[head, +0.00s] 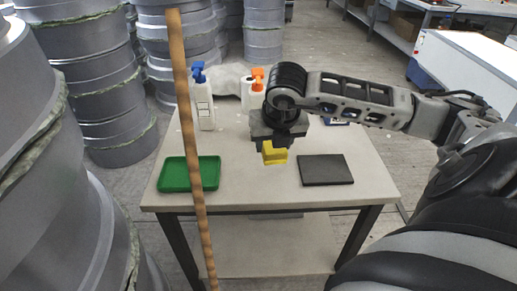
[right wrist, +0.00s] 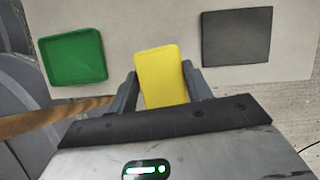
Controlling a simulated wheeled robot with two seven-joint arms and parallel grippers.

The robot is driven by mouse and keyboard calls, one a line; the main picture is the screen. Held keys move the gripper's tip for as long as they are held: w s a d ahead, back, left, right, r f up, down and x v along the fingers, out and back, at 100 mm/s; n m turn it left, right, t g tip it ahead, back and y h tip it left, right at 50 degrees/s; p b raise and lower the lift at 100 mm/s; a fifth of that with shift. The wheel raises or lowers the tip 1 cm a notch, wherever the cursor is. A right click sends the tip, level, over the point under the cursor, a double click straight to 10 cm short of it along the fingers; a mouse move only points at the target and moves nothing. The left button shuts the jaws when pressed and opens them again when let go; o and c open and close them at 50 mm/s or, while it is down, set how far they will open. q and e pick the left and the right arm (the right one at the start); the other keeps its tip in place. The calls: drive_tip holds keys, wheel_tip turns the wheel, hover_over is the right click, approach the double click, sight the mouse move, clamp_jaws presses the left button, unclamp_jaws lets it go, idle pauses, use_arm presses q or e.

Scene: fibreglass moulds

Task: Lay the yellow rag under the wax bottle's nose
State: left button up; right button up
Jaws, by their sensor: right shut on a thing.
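The yellow rag (head: 274,155) is a small folded block, held between the fingers of my right gripper (head: 274,145) above the middle of the table. In the right wrist view the rag (right wrist: 161,77) stands between the two fingers. Two white pump bottles are at the back of the table: one with a blue head (head: 204,100), one with an orange head (head: 252,90). I cannot tell which is the wax bottle. The gripper is in front of them, nearer me, and the orange-headed one is partly hidden by my arm. My left gripper is not in view.
A green tray (head: 168,176) lies at the table's left and a dark grey pad (head: 326,169) at the right. A wooden pole (head: 183,100) crosses the view in front of the tray. A white lump (head: 227,78) is behind the bottles. Stacked grey moulds (head: 100,90) stand at left.

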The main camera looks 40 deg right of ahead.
drive_tip(key=d+m, duration=0.1)
drive_tip(key=d+r+m+g+h, duration=0.1)
drive_tip(key=m, duration=0.3)
drive_tip(key=shift+d+r, duration=0.2)
drive_tip(key=shift+d, duration=0.2)
drive_tip(key=shift+w+d+m+g, duration=0.2)
drive_tip(key=shift+w+m+g, duration=0.1)
drive_tip(key=shift+m, duration=0.1)
drive_tip(key=w+d+f, duration=0.1)
drive_tip(key=w+f, duration=0.2)
drive_tip(key=w, duration=0.1)
drive_tip(key=w+d+f, duration=0.1)
drive_tip(key=w+f, duration=0.2)
drive_tip(key=w, duration=0.1)
drive_tip(key=w+d+f+p, duration=0.1)
drive_tip(key=w+f, duration=0.2)
drive_tip(key=w, duration=0.1)
drive_tip(key=shift+d+f, duration=0.15)
drive_tip(key=shift+d, duration=0.2)
drive_tip(key=shift+w+f, duration=0.15)
drive_tip(key=shift+f, duration=0.05)
wheel_tip(320, 180, down, 3)
drive_tip(key=shift+d+p, duration=0.1)
drive_tip(key=shift+p, duration=0.25)
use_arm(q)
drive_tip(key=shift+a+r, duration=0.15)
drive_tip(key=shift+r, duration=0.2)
use_arm(e)
drive_tip(key=shift+w+f, duration=0.1)
